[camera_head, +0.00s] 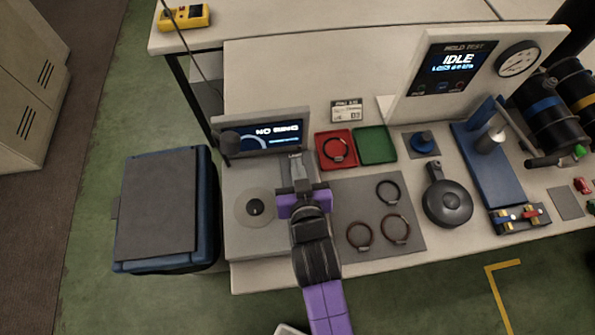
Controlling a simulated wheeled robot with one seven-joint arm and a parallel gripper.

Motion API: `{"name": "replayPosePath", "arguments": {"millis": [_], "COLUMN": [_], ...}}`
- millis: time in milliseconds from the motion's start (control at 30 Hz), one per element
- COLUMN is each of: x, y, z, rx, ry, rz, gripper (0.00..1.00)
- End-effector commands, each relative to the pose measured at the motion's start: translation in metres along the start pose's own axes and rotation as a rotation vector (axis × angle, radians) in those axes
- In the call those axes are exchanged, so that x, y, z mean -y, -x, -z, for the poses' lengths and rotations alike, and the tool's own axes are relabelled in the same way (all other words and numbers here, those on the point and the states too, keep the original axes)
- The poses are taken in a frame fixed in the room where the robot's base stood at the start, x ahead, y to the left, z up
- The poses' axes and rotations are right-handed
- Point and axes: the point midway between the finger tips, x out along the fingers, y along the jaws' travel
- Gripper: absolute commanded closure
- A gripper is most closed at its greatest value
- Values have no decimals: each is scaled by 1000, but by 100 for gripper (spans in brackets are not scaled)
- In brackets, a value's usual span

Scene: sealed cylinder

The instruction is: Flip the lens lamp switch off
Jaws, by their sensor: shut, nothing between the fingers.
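A grey device with a lit dark screen (278,134) stands at the back left of the bench; its lettering is hard to read. A dark round part (230,143) is at its left end. In front is its light grey base with a pale disc and dark centre (256,208). My gripper (297,162) is shut and empty, just in front of the screen's right part, at the base's right edge. I cannot make out a lens lamp switch; the gripper and arm may hide it. I cannot tell whether the gripper touches the device.
A red tray (323,163) with a ring and an empty green tray (376,146) lie to the right. A grey mat (375,192) holds three rings. A dark round pan-like object (447,205) and a blue stand (485,172) are farther right. A blue bin (160,205) stands left.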

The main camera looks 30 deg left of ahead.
Motion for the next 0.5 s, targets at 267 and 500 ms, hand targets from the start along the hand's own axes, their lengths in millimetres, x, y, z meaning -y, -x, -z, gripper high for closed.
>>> {"name": "replayPosePath", "arguments": {"millis": [267, 500], "x": [0, 0], "y": [-5, -5], "z": [-25, -27], "rx": [1, 0], "ry": [-1, -1], "rz": [-1, 0], "gripper": [100, 100]}}
